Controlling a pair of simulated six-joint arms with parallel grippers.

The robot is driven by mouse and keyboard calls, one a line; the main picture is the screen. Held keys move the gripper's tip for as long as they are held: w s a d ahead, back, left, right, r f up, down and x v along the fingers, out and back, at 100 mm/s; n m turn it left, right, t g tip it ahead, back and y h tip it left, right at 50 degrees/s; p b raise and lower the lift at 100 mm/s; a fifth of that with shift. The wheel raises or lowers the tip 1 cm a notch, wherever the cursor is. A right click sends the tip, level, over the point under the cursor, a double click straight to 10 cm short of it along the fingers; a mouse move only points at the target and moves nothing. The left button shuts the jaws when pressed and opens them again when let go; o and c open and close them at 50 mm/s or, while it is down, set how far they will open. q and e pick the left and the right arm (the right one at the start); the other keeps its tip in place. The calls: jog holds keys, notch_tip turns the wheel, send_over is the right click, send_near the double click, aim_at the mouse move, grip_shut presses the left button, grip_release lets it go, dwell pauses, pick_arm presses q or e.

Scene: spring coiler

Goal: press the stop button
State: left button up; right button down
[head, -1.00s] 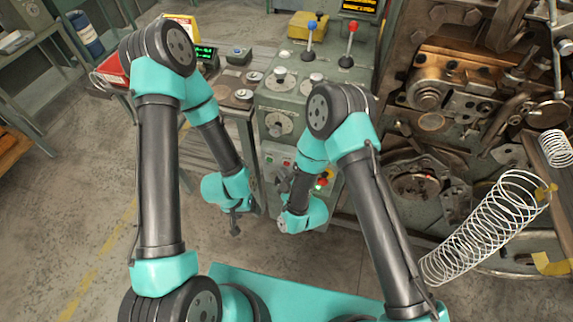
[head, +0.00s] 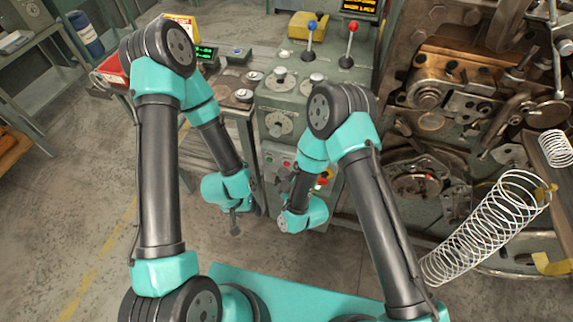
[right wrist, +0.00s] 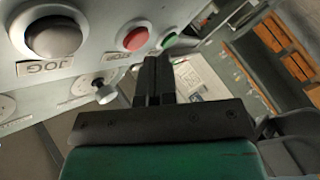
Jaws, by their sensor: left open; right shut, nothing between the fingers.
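The stop button is a round red button (right wrist: 135,38) with a partly blocked label below it, on a grey panel in the right wrist view. It sits between a large grey JOG button (right wrist: 54,38) and a green button (right wrist: 169,40). My right gripper (right wrist: 153,66) is shut and empty, its fingertips just below and right of the red button; I cannot tell whether they touch. In the head view, the right wrist and forearm largely hide that gripper in front of the panel. My left gripper (head: 235,229) is open and hangs low, left of the panel.
The grey control cabinet (head: 272,100) carries a blue-knobbed lever (head: 311,28) and a red-knobbed lever (head: 351,28). The coiling machine (head: 440,90) fills the right side, with a large spring (head: 490,228) at lower right. A knob (right wrist: 104,92) projects near my right gripper.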

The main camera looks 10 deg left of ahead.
jog(key=shift+w, duration=0.3)
jog(key=shift+w, duration=0.4)
dwell(0.7)
jog(key=shift+s, duration=0.85)
jog(key=shift+s, duration=0.1)
jog(key=s, duration=0.4)
jog(key=shift+s+a, duration=0.15)
jog(key=shift+s, duration=0.25)
jog(key=shift+w, duration=0.1)
dwell(0.8)
